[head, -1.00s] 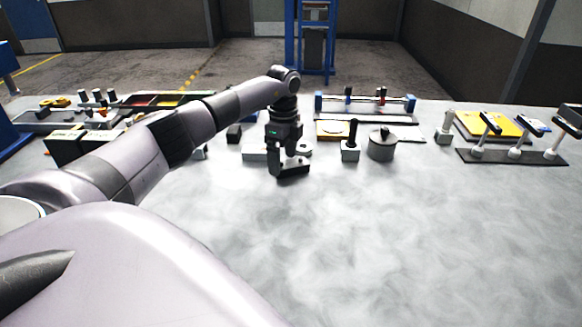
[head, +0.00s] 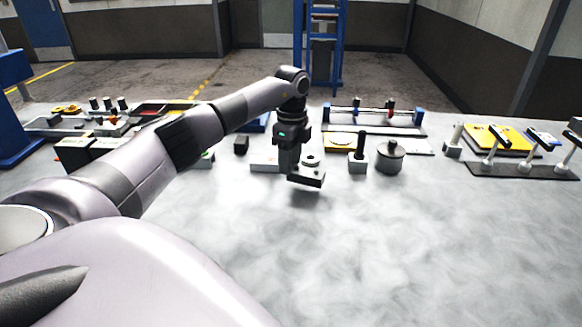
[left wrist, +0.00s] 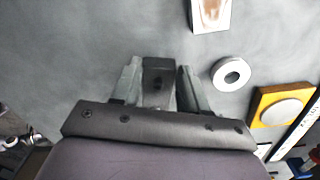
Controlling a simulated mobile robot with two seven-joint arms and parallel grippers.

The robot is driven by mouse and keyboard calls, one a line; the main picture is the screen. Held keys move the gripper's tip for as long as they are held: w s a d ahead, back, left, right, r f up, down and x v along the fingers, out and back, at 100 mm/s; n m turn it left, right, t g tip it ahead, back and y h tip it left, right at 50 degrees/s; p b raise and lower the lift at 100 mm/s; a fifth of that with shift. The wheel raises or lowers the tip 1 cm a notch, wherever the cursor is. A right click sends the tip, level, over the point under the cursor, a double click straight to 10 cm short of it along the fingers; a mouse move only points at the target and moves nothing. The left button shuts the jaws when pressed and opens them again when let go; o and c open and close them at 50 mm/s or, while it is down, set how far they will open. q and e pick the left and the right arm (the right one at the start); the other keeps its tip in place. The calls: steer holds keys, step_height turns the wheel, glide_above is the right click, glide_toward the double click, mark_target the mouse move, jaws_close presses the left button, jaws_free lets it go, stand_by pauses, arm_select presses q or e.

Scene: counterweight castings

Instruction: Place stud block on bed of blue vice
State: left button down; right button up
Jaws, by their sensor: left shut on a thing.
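My left gripper (head: 290,170) is shut on a dark grey block (head: 308,178), seemingly the stud block, held low over the table. In the left wrist view the block (left wrist: 158,82) sits between the two fingers (left wrist: 158,95), with a small dark round mark on it. The blue vice is hard to make out. A blue piece (head: 258,122) shows behind my left arm, largely hidden, and I cannot tell whether it is the vice. My right gripper is out of view.
A grey ring (left wrist: 230,73) and a yellow plate with a white disc (left wrist: 282,110) lie near my gripper. A black-handled block (head: 357,164) and a lidded grey pot (head: 390,158) stand to its right. A blue-ended rail fixture (head: 418,117) is behind. The table's front is clear.

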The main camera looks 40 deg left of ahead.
arm_select(q)
step_height(320, 180, up, 18)
steer(key=shift+f, duration=0.15)
